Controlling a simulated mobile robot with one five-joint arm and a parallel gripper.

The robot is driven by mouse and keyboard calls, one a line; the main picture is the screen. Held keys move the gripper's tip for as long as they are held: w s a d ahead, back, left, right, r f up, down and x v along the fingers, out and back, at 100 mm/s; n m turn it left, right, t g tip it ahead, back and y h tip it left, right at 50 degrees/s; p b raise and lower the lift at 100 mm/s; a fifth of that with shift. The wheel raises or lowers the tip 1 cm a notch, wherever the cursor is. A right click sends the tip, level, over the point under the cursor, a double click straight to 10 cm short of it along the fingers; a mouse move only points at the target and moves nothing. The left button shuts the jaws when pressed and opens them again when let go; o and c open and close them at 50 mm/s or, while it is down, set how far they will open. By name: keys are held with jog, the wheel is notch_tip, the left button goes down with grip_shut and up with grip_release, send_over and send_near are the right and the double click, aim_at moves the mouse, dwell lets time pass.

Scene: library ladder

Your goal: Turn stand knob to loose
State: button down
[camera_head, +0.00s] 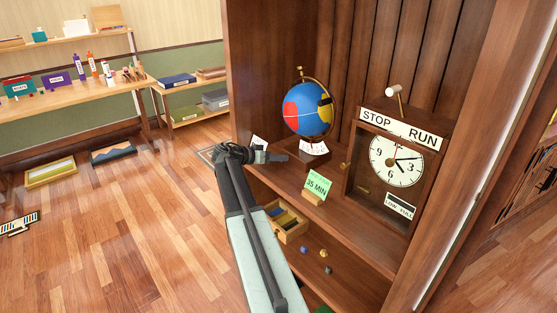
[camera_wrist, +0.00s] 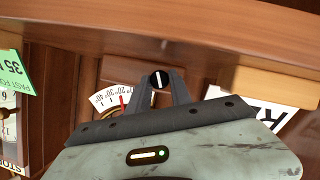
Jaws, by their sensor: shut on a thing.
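The globe (camera_head: 305,112), with red, yellow and blue patches, sits on a wooden stand on the cabinet shelf in the head view. My gripper (camera_head: 278,157) reaches in from the left to the front of this stand. In the wrist view, the stand knob (camera_wrist: 159,79) is a small black disc with a white line across it. My gripper (camera_wrist: 160,88) is shut on it, one finger on each side. A white degree scale (camera_wrist: 118,98) with a red pointer is just left of the knob. A white lettered card (camera_wrist: 262,107) is partly hidden behind my gripper.
A green "35 MIN" card (camera_head: 317,185) stands on the shelf right of my gripper. A clock box (camera_head: 395,165) marked STOP and RUN is farther right. Below are an open box (camera_head: 287,222) and small pieces. The floor (camera_head: 120,240) at left is mostly free.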

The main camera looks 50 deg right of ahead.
jog(key=c, duration=1.2)
grip_release()
jog(key=shift+a, duration=0.1)
jog(key=p+v, duration=0.3)
jog(key=v, duration=0.4)
jog(key=shift+a+r, duration=0.2)
jog(key=shift+w+a+f, duration=0.1)
jog(key=shift+a, duration=0.05)
